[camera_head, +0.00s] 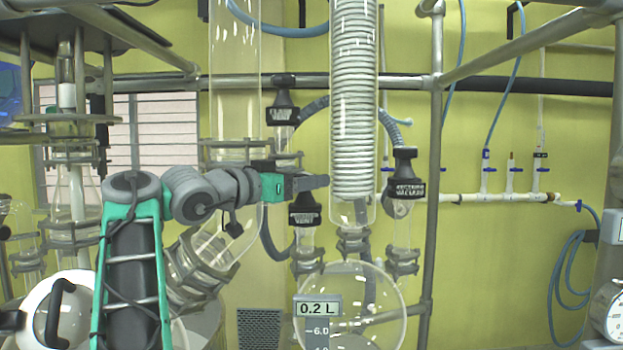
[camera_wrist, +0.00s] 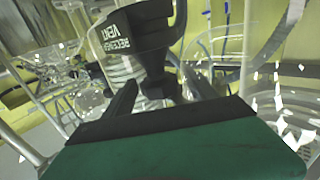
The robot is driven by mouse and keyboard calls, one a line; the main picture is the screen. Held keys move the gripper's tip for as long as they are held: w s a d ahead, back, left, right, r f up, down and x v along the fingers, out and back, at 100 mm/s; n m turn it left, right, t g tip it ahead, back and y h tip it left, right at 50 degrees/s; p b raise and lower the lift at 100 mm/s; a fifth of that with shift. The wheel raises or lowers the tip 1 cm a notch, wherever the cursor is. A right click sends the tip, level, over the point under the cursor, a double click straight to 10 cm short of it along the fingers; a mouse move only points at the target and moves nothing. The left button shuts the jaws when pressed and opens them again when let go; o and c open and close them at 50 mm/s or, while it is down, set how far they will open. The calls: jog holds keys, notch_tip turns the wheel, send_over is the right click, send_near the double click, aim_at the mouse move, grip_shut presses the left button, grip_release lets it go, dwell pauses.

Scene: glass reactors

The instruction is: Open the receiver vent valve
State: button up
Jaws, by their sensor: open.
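The receiver vent valve (camera_wrist: 138,30) fills the upper middle of the wrist view. Its black handle carries a white "RECEIVER VENT" label and looks tilted there. In the head view, the black handle (camera_head: 305,211) with a "VENT" label sits just below my gripper (camera_head: 321,182), on a glass neck above the round flask. In the wrist view, my gripper (camera_wrist: 160,88) is open, its two dark fingers pointing toward the handle, one to each side of its narrower lower part. I cannot tell whether either finger touches it.
A coiled glass condenser (camera_head: 353,100) stands just right of my gripper. Another black valve handle (camera_head: 283,113) is above it, and a further one (camera_head: 405,188) is to the right. A round flask (camera_head: 375,300) with a "0.2 L" display (camera_head: 319,308) lies below. Metal frame poles (camera_head: 433,200) surround the glassware.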

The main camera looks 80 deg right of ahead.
jog(key=shift+d, duration=0.1)
jog(key=shift+s+f, duration=0.1)
jog(key=shift+s, duration=0.05)
jog(key=c, duration=1.4)
jog(key=shift+f+n+t+b, duration=0.2)
jog(key=shift+n+t+b, duration=0.15)
jog(key=shift+b, duration=0.55)
